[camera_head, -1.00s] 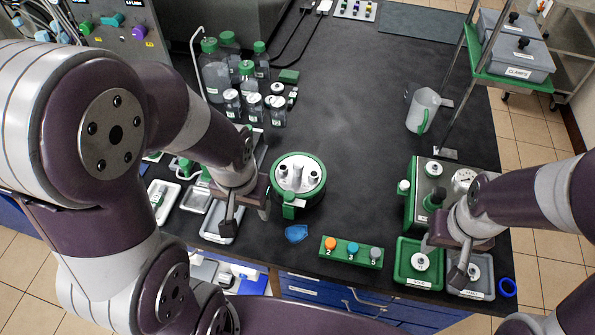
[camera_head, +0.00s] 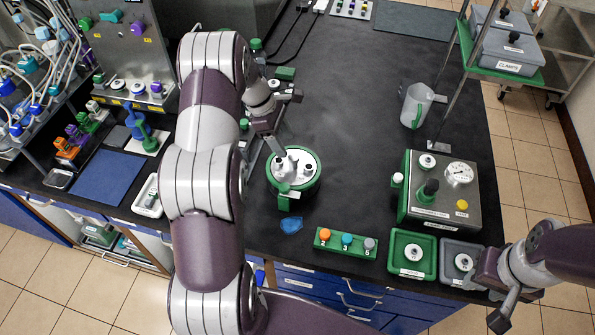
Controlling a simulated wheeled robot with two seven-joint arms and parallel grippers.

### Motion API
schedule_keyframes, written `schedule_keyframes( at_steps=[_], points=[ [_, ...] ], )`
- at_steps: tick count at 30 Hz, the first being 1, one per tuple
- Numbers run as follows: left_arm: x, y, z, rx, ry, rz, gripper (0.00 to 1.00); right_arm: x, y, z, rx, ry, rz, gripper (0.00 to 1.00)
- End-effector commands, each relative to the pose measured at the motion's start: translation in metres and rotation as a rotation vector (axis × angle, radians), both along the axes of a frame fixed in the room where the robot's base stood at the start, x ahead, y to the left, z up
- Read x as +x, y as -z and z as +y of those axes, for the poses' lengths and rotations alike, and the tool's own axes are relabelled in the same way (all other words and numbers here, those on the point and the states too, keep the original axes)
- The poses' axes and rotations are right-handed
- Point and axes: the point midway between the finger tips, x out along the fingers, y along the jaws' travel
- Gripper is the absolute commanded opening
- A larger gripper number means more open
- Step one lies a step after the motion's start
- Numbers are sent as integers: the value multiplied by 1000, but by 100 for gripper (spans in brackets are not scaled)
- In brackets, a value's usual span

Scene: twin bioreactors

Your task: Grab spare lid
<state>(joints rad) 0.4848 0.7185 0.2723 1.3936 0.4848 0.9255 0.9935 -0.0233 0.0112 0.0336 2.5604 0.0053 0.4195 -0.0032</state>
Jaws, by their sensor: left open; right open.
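No label in view reads spare lid. A white round cap-like part (camera_head: 412,253) lies in a green tray (camera_head: 393,262) at the front right of the bench. A similar pale round part (camera_head: 463,262) lies in the grey tray (camera_head: 446,270) beside it. My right gripper (camera_head: 487,300) is open and empty at the right of the grey tray, near the bench's front edge. My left gripper (camera_head: 286,122) is open above the back of a green-rimmed round vessel (camera_head: 312,186), whose top has several white ports. My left arm hides the bench left of the vessel.
A green block (camera_head: 335,250) with orange, blue and grey caps stands left of the trays. A steel box with a gauge (camera_head: 459,173) stands behind them. A blue crumpled piece (camera_head: 291,225) lies by the vessel. The middle bench is clear.

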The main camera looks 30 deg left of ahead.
Motion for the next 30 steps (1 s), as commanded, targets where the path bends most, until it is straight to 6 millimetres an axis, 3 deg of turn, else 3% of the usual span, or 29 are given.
schedule_keyframes(
  at_steps=[7,13,21,23,27,30],
  points=[
    [2,25,-13,1,3,-1,60,0,-18,0,0,0,-1,43],
    [4,60,-24,3,4,-2,60,0,-32,0,0,0,-2,43],
    [4,69,-27,4,4,-4,60,0,-31,0,0,0,-1,43],
    [4,69,-27,4,4,-4,44,0,-31,0,0,0,-1,43],
    [4,69,-27,4,4,-4,0,0,-31,0,0,0,-1,43],
    [5,68,-26,5,4,-6,0,0,-31,0,0,0,-1,43]
  ],
)
